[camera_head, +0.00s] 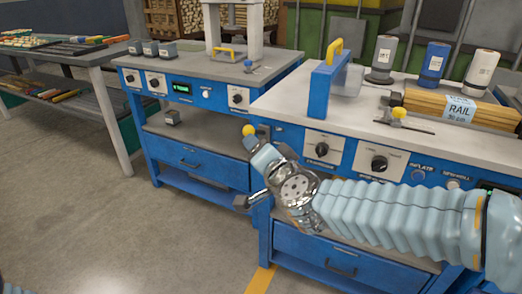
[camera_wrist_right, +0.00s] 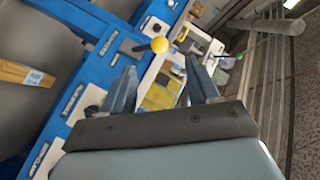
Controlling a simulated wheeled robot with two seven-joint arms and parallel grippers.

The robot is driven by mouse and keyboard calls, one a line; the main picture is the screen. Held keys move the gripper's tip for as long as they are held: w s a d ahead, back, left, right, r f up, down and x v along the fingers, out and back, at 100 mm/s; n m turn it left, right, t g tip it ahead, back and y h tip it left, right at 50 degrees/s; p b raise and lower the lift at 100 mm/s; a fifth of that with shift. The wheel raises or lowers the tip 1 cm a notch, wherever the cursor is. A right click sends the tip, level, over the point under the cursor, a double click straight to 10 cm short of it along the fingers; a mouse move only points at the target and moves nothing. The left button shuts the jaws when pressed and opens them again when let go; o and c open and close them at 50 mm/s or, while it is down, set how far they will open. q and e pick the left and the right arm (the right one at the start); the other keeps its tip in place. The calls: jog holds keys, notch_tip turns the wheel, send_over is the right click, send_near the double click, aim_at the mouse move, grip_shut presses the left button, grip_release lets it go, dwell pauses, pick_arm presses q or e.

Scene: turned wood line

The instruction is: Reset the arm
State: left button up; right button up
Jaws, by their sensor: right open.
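My right arm comes in from the right in the head view, in a pale blue ribbed sleeve. My right gripper (camera_head: 250,168) hangs in front of the blue workbenches, near the gap between them. In the wrist view, the two fingers of the right gripper (camera_wrist_right: 163,85) stand apart with nothing held between them. My left gripper is not in view.
A yellow-knobbed lever (camera_head: 249,130) is close to the right gripper; its knob (camera_wrist_right: 160,45) also shows in the wrist view. The right bench (camera_head: 290,100) carries a blue fixture (camera_head: 325,88), cylinders and a RAIL-labelled wood bundle (camera_head: 460,108). The floor (camera_head: 80,220) at left is clear.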

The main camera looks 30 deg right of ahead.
dwell(0.3)
jog(key=w+a+f+n+g+y, duration=0.1)
jog(key=a+f+n+g+y, duration=0.15)
jog(key=f, duration=1.15)
jog(key=w+a+f+n+g+y, duration=0.1)
jog(key=w+a+f+n+g, duration=0.2)
jog(key=f, duration=1)
jog(key=s+a+f+n+g+y, duration=0.1)
jog(key=s+a+f+g, duration=0.3)
jog(key=s+f, duration=0.5)
jog(key=s+a+f+n+g+y, duration=0.1)
jog(key=s+a+f+n+g, duration=0.2)
jog(key=s+f, duration=0.7)
notch_tip(320, 180, down, 4)
jog(key=shift+a+f+n+g+y, duration=0.25)
jog(key=shift+a+n+g+y, duration=0.1)
jog(key=shift+g, duration=0.8)
